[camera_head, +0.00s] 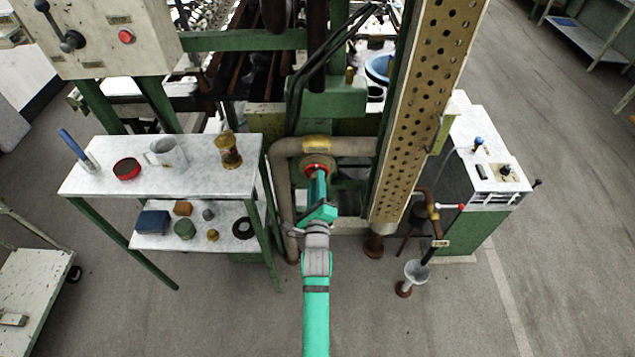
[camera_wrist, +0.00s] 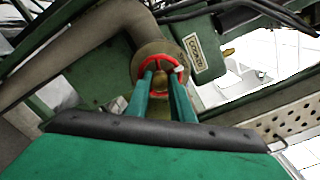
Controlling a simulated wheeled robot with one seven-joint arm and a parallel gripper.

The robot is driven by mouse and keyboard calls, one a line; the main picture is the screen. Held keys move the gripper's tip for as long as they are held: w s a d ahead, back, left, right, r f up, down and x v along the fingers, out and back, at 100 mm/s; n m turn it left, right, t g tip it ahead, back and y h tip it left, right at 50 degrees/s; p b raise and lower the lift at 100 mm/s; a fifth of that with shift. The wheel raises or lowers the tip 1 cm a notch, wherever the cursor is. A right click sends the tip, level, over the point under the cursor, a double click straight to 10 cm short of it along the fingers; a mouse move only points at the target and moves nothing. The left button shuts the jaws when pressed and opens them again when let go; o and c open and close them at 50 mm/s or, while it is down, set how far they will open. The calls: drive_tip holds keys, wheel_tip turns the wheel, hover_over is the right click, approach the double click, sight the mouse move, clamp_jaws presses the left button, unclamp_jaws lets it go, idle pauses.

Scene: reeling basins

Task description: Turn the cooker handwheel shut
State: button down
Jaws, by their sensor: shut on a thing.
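The cooker handwheel (camera_wrist: 171,58) is a small red ring on a brass-coloured valve body, at the top centre of the wrist view. It also shows in the head view (camera_head: 304,169), where my arm covers part of it. A plate lettered "COOKER" (camera_wrist: 199,54) is fixed just right of it. My gripper (camera_wrist: 162,80) reaches up to the wheel, its two green fingers shut on the wheel. A small white mark shows on the wheel's right side. The wheel's hub lies between the fingers. In the head view my gripper (camera_head: 318,183) meets the wheel from the front.
A thick lagged pipe (camera_head: 285,185) bends around the valve. A marble-topped table (camera_head: 205,180) with a mug and other items stands at left. A perforated beam (camera_head: 425,110) slants up on the right, with a white cabinet (camera_head: 480,150) beyond. The floor at front right is mostly clear.

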drive_tip(key=c, duration=1.7)
unclamp_jaws()
drive_tip(key=shift+s, duration=0.1)
drive_tip(key=s, duration=0.6)
drive_tip(key=shift+s, duration=0.4)
